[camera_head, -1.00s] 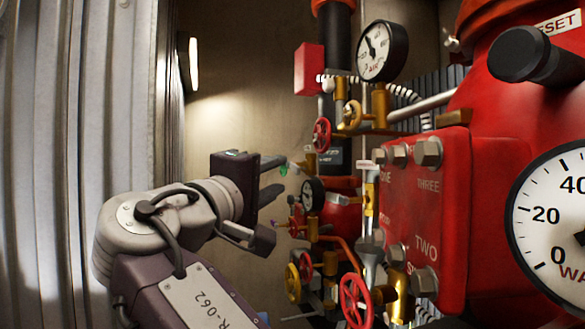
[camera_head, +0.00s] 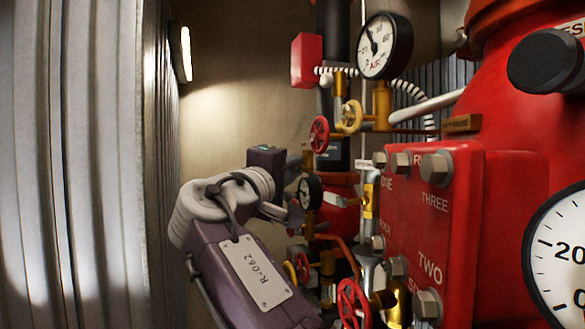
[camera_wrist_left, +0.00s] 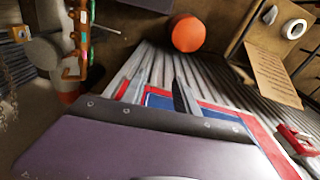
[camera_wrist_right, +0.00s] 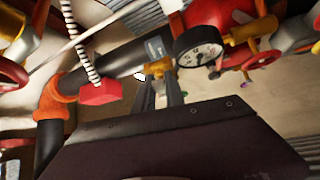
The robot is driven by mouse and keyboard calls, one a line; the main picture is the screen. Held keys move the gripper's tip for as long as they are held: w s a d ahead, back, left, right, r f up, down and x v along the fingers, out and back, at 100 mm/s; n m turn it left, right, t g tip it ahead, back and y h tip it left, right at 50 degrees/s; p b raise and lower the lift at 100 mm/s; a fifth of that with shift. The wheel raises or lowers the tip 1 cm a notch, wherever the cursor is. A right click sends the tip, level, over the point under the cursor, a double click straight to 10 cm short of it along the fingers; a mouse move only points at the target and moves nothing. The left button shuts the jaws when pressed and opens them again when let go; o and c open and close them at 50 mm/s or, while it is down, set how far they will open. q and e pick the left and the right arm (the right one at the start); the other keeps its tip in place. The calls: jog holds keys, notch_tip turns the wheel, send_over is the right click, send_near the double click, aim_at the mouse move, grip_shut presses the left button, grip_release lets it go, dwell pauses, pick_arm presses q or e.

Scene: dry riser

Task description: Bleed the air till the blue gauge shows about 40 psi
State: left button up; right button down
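No gauge face shows clearly blue. A round white gauge marked AIR (camera_head: 385,46) stands on a brass pipe at upper middle; its needle points up and left, and its exact reading is too small to tell. A smaller black-rimmed gauge (camera_head: 310,193) sits lower, just right of my right gripper (camera_head: 283,202), which my wrist partly hides in the head view. In the right wrist view the right gripper (camera_wrist_right: 158,92) has its fingers apart, with a brass fitting (camera_wrist_right: 155,68) beyond the tips and a black-rimmed gauge (camera_wrist_right: 199,53) to the right. My left gripper (camera_wrist_left: 158,93) is open and empty.
Red handwheel (camera_head: 319,134), yellow handwheel (camera_head: 350,116) and lower red handwheel (camera_head: 353,303) crowd the pipework. A bolted red panel (camera_head: 440,220) and large gauge (camera_head: 565,255) stand right. An orange ball-like thing (camera_wrist_left: 187,33) shows in the left wrist view.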

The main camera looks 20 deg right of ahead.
jog(key=shift+f+b, duration=0.3)
jog(key=m+h+b, duration=0.1)
jog(key=b, duration=0.1)
jog(key=f+m+h+b, duration=0.1)
jog(key=m+b, duration=0.1)
jog(key=shift+w+f+h+b, duration=0.15)
jog(key=shift+w+h+b, duration=0.2)
jog(key=shift+h, duration=0.05)
jog(key=shift+r, duration=0.25)
jog(key=c, duration=1.4)
grip_release()
jog(key=shift+s, duration=0.1)
jog(key=shift+s+r, duration=0.1)
